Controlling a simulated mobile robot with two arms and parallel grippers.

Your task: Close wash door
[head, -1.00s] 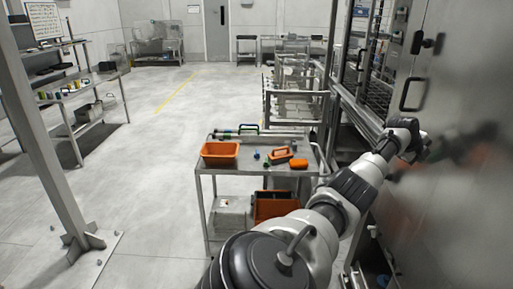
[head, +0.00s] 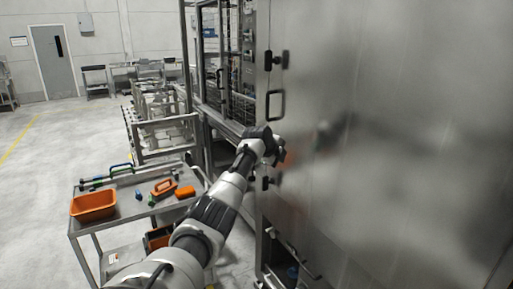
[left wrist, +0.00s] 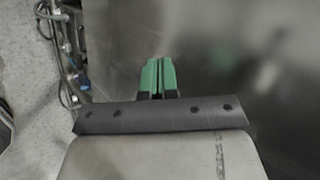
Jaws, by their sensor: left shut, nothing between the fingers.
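The wash door appears as a large brushed steel panel (head: 390,130) filling the right of the head view. A black bar handle (head: 275,105) is on its left part, with black latches (head: 276,60) above and below. I cannot tell whether the door is fully shut. My left gripper (head: 281,152) is at the panel's left part, below the handle. In the left wrist view its green fingertips (left wrist: 158,77) are together and empty, in front of the steel surface (left wrist: 240,60). Contact with the panel cannot be told. My right gripper is not in view.
A steel cart (head: 125,207) with an orange bin (head: 93,206) and small orange items stands left of my arm. Metal rack frames (head: 160,125) stand behind it. Hoses and fittings (left wrist: 68,50) run along the panel's edge. The floor at far left is clear.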

